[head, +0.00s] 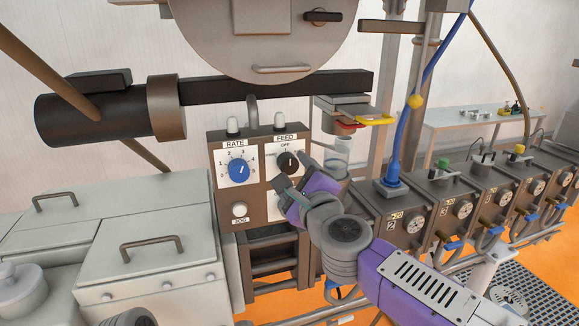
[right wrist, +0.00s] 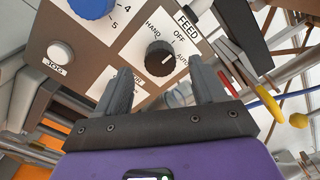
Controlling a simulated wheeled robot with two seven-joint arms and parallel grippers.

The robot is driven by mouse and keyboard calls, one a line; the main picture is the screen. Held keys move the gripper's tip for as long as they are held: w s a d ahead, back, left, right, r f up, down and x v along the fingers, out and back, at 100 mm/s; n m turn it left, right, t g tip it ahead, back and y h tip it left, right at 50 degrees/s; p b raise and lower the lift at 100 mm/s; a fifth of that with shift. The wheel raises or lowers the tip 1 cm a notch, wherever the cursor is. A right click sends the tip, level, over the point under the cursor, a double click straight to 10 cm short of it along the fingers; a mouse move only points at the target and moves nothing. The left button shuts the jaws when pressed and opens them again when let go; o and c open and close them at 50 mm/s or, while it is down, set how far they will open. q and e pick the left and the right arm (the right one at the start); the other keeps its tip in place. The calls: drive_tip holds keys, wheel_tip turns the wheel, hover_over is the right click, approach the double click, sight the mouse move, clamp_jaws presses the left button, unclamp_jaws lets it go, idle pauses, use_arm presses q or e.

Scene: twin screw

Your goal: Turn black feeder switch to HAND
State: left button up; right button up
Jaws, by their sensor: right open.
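The black feeder switch (head: 288,161) is a round knob on the white FEED plate of the control box. It also shows in the right wrist view (right wrist: 159,54), with HAND, OFF and AUTO printed around it. Its white mark appears to point toward AUTO. My right gripper (head: 287,188) is just below and in front of the switch in the head view. In the right wrist view its two fingers (right wrist: 161,75) are apart and empty, with the knob beyond and between them. I see no contact.
A blue RATE knob (head: 238,171) is left of the switch, with a JOG button (head: 239,210) below it. A yellow handle (head: 375,119) and a blue hose (head: 397,140) are to the right. A dark beam (head: 280,87) runs above the box.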

sight(289, 166)
drive_tip(key=shift+x, duration=2.2)
drive_tip(key=shift+d, duration=0.1)
drive_tip(key=c, duration=1.1)
drive_tip(key=shift+o, duration=0.2)
